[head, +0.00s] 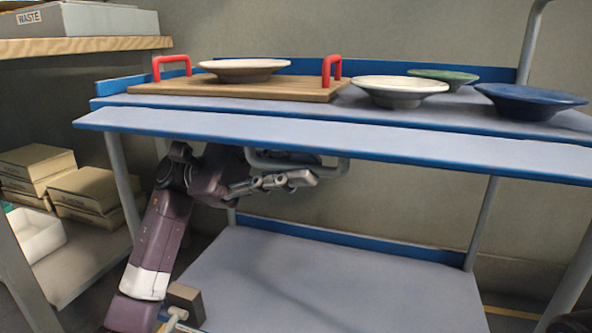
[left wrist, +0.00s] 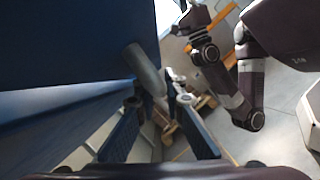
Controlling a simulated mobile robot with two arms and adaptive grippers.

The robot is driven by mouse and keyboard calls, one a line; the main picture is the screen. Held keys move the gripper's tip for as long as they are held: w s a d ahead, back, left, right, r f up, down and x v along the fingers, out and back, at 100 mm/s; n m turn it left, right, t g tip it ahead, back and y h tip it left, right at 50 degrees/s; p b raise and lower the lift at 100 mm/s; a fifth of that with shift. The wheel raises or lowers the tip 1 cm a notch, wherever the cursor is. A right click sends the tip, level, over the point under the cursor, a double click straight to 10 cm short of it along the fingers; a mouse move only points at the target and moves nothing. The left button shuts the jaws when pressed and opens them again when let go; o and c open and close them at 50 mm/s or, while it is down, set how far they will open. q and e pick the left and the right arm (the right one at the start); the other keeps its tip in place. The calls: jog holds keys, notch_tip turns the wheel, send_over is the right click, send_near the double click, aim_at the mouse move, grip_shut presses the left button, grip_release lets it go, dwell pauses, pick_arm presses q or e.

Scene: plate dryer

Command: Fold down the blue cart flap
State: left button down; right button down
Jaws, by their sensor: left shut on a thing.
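The blue cart flap (head: 400,143) is a long grey-blue panel with a blue front edge along the cart's near side. It stands out close to level, slightly below the cart top (head: 430,112). My left gripper (head: 295,180) is under the flap, its arm coming up from below. It is shut on a grey tube (head: 325,170) under the flap. In the left wrist view my left gripper (left wrist: 158,130) has its two dark fingers on either side of the grey tube (left wrist: 147,68); the exact contact is hard to see. My right gripper is not clearly shown.
Below is the lower shelf (head: 330,280). A shelf with boxes (head: 95,190) stands left.

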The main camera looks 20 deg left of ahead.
pick_arm(q)
jog(key=shift+w+a+r, duration=0.1)
jog(key=shift+r, duration=0.1)
jog(key=c, duration=2.3)
grip_release()
jog(key=shift+f, duration=0.1)
jog(key=v, duration=1.2)
